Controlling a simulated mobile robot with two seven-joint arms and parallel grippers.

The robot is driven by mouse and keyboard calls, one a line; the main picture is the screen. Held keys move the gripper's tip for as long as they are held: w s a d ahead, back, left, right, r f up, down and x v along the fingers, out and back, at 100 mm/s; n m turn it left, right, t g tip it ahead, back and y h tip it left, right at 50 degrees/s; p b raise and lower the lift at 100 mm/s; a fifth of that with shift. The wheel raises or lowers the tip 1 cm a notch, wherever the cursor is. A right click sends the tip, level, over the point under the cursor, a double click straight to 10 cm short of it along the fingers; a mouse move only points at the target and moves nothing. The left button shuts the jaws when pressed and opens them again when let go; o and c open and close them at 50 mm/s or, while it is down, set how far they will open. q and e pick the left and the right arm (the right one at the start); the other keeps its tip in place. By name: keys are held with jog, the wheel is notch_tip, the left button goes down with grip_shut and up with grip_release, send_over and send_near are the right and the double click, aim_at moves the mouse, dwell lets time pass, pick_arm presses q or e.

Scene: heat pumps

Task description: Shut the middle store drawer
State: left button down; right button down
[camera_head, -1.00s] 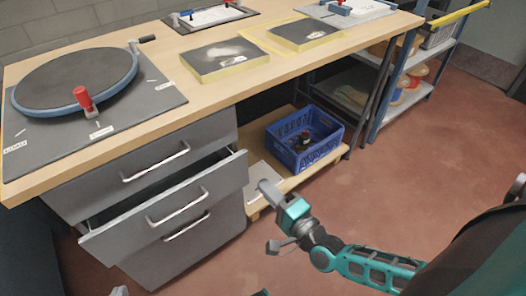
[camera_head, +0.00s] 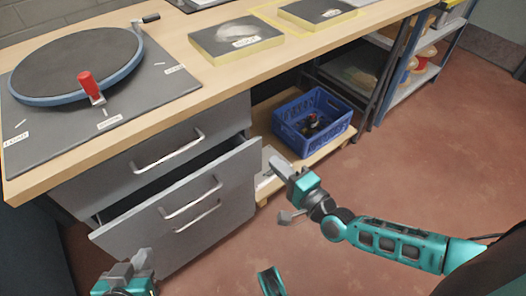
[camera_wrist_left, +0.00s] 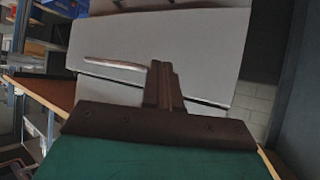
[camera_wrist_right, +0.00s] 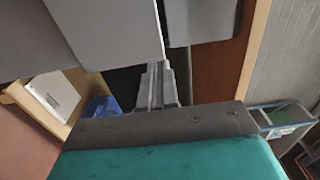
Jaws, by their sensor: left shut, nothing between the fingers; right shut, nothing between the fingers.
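The middle drawer (camera_head: 235,178) of the grey unit under the bench stands pulled out, with a dark gap above its front. Its handle (camera_head: 190,198) is a pale bar. The closed top drawer (camera_head: 125,172) is above it. My left gripper (camera_head: 128,268) is low at the bottom left, in front of the unit and apart from the drawer; its fingers (camera_wrist_left: 163,85) are shut and empty, with a grey drawer front and handle (camera_wrist_left: 115,63) beyond in the left wrist view. My right gripper (camera_head: 280,168) is shut and empty, just right of the drawer front; its fingers also show in the right wrist view (camera_wrist_right: 157,85).
A blue crate (camera_head: 335,128) holding small parts stands on the low wooden shelf (camera_head: 318,158) right of the drawers. A turntable (camera_head: 75,65) with a red knob sits on the bench top (camera_head: 180,85). The reddish floor (camera_head: 420,165) to the right is open.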

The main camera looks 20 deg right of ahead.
aim_at(255, 143)
jog(key=b+x, duration=0.1)
jog(key=x, duration=0.5)
pick_arm(q)
jog(key=shift+w+d, duration=0.25)
pick_arm(e)
jog(key=shift+w, duration=0.15)
